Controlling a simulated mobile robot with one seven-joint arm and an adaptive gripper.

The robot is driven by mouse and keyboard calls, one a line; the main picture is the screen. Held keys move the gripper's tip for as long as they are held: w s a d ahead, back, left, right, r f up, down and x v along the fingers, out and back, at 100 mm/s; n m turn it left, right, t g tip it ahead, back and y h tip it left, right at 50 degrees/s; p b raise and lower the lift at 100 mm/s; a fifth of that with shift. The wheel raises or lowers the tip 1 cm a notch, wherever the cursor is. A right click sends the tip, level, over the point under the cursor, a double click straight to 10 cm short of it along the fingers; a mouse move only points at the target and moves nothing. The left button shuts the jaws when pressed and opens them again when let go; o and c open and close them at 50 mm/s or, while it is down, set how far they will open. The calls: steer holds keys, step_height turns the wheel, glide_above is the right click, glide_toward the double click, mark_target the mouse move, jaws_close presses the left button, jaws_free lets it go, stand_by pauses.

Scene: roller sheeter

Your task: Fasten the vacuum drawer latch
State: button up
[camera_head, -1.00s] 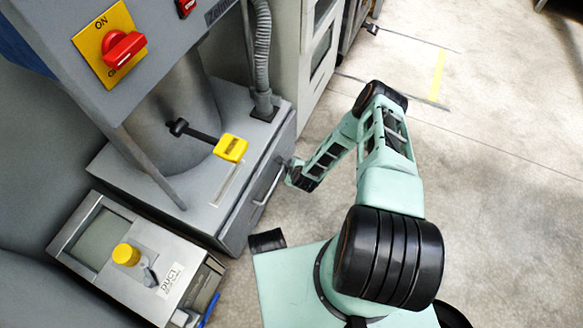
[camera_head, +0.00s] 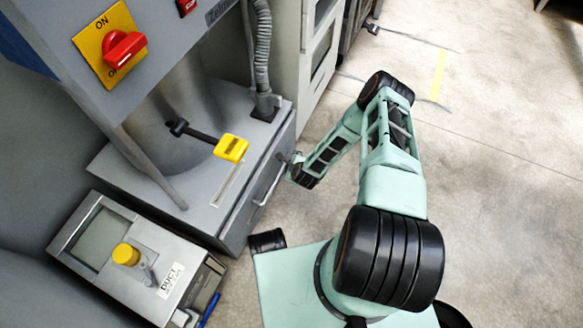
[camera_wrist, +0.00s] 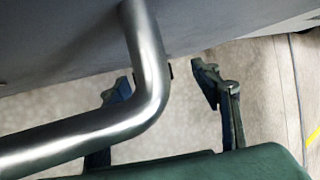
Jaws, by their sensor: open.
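The grey drawer (camera_head: 246,222) at the base of the machine carries a metal bar handle (camera_head: 268,185) on its front. A black lever with a yellow labelled grip (camera_head: 231,148) sticks out above the top of the base; I cannot tell if it is the latch. In the wrist view, my gripper (camera_wrist: 163,84) is open. The bent handle (camera_wrist: 146,55) crosses in front of the left finger, with the right finger apart from it. Contact is unclear.
A yellow panel with a red rotary switch (camera_head: 123,50) is at the upper left. A grey unit with a screen and yellow knob (camera_head: 126,254) stands at the lower left. A corrugated hose (camera_head: 262,50) rises behind. The floor (camera_head: 500,130) to the right is clear.

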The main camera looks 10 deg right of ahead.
step_height(320, 180, up, 8)
steer(key=shift+f, duration=0.2)
